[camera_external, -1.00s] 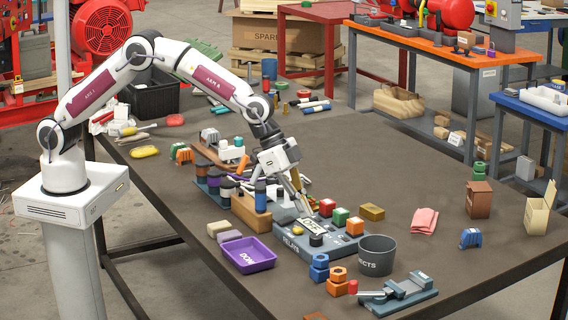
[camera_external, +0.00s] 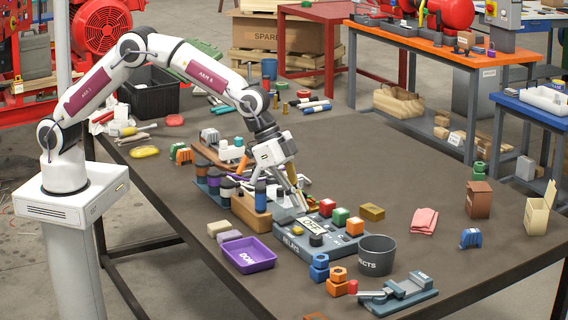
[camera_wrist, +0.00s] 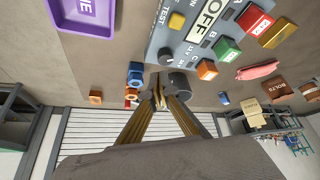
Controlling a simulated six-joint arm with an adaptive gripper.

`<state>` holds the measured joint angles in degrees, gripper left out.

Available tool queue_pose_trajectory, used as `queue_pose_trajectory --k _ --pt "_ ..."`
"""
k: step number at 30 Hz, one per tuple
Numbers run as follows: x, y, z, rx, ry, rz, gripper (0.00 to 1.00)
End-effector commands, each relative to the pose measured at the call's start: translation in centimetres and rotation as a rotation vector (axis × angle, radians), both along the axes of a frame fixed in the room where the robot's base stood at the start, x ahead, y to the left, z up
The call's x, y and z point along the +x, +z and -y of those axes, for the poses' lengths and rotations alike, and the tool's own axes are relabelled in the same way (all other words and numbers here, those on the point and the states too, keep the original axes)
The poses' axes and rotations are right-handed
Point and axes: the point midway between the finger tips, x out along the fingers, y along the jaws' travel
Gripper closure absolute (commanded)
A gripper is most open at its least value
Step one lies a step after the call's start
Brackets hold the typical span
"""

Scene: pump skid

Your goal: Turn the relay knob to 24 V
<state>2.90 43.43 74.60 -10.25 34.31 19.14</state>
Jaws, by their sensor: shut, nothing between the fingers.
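The grey relay box (camera_external: 291,243) lies on the table with a round black knob (camera_external: 316,240) near its front corner. In the wrist view the box (camera_wrist: 158,38) shows at the top, with the black knob (camera_wrist: 166,57) at its lower edge.
Red and green blocks (camera_external: 340,216) sit along the box. A dark bucket (camera_external: 377,256) and blue and orange nuts (camera_external: 320,268) stand close by the knob. A purple tray (camera_external: 248,255) is to the left. The table's right side has free room.

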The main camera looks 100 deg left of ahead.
Motion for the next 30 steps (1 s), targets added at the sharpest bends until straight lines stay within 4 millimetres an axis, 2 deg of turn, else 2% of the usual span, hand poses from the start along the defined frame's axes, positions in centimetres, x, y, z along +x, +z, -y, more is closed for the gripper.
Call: queue_pose_trajectory --k 14,20,30 --pt "0.0 -0.5 0.0 0.0 0.0 0.0 1.0" --pt "0.0 -1.7 0.0 -0.001 0.0 0.0 1.0" --pt "0.0 -4.8 0.0 -0.001 0.0 -0.001 1.0"
